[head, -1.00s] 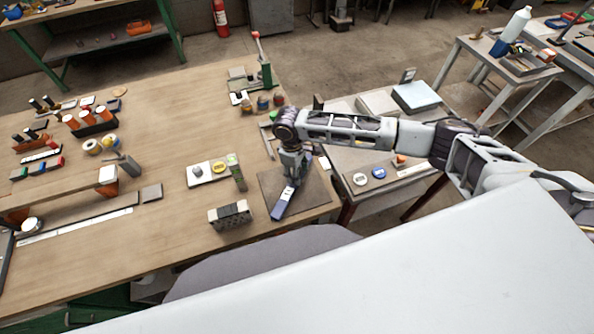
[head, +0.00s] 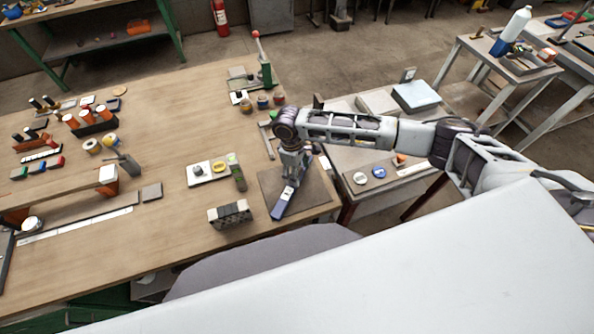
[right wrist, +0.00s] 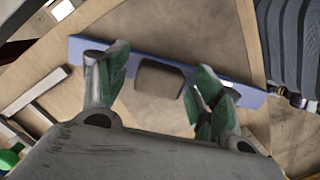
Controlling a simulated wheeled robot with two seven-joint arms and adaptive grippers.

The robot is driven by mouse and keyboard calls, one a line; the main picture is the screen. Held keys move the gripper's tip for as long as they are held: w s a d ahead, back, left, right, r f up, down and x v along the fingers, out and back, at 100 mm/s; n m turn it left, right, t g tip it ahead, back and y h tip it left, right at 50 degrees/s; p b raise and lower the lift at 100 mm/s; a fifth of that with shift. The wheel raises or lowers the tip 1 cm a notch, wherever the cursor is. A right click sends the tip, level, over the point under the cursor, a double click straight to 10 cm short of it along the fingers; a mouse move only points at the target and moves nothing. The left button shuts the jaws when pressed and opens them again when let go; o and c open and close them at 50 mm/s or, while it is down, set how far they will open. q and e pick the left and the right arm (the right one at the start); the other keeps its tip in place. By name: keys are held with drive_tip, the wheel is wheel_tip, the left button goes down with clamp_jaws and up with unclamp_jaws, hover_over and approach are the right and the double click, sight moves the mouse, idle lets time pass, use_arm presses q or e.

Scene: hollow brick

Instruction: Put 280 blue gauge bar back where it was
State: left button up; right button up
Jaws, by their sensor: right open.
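The blue gauge bar (head: 281,204) lies on a dark square mat (head: 318,198) at the right front of the wooden table. In the head view it slants, with a pale label on it, and my right gripper (head: 291,178) hides part of it from above. In the right wrist view the bar (right wrist: 228,88) runs across behind the two green-padded fingertips (right wrist: 160,88). My left gripper is out of view.
A grey hollow brick (head: 230,214) stands left of the mat. A white plate (head: 208,172) with small round parts lies behind it. A green lever press (head: 265,72) stands at the back.

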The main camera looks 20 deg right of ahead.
wheel_tip(320, 180, up, 12)
drive_tip(key=w+a+b, duration=0.1)
idle(0.5)
idle(0.4)
drive_tip(key=shift+f, duration=0.1)
